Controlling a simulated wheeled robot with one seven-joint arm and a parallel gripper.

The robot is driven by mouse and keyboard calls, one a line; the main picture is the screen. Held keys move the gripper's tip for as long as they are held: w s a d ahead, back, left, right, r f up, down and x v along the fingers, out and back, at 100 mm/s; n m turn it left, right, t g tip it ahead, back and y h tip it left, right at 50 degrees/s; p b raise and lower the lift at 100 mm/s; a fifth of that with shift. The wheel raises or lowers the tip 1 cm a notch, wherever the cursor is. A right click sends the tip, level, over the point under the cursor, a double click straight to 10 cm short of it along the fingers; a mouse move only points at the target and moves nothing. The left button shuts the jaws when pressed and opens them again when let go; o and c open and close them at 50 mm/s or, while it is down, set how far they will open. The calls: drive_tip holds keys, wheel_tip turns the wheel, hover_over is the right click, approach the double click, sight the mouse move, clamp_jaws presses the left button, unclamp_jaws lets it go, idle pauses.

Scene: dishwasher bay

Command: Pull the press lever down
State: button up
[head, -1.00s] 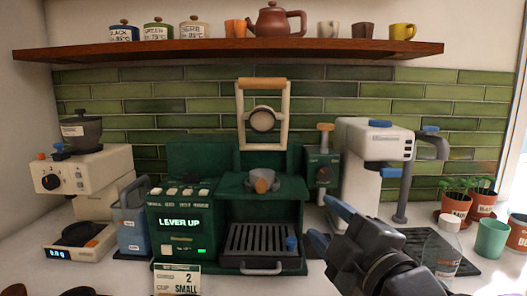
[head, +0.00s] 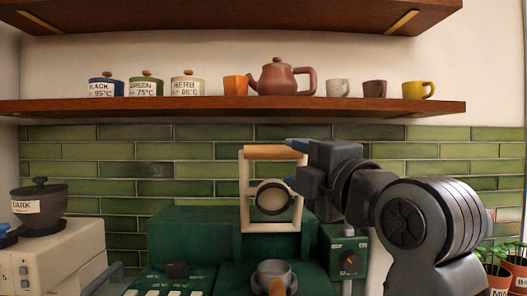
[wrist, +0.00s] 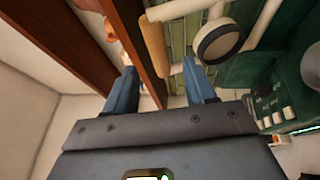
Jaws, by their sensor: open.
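The press lever is a cream frame (head: 243,195) with a wooden bar handle (head: 275,152) across its top. It stands upright, raised above the green machine (head: 190,240). My gripper (head: 293,163) is open at the right end of the handle, fingers pointing left. In the wrist view, my gripper's two blue fingers (wrist: 160,68) are spread with nothing between them. The wooden handle (wrist: 154,48) lies just beyond the fingertips, roughly in line with the gap. Contact with the handle cannot be told. A round ring (wrist: 218,42) on the frame shows beside it.
A wooden shelf (head: 180,108) runs above and behind the lever, holding canisters, cups and a brown teapot (head: 281,78). A portafilter (head: 272,273) sits on the machine below. A beige grinder (head: 50,255) stands at left. Potted plants (head: 515,265) are at lower right.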

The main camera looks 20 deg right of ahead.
sight(279, 155)
drive_tip(key=shift+w+r, duration=0.25)
drive_tip(key=shift+w, duration=0.35)
drive_tip(key=shift+w+a+r+p, duration=0.15)
drive_tip(key=shift+w+p, duration=0.15)
drive_tip(key=shift+w, duration=0.85)
drive_tip(key=shift+w+a+r+p, duration=0.15)
drive_tip(key=shift+w+p, duration=0.1)
drive_tip(key=shift+w, duration=0.95)
drive_tip(key=shift+w+a+r+p, duration=0.15)
drive_tip(key=shift+w+p, duration=0.15)
drive_tip(key=shift+w, duration=0.85)
drive_tip(key=shift+d, duration=0.1)
drive_tip(key=shift+c, duration=0.5)
clamp_jaws()
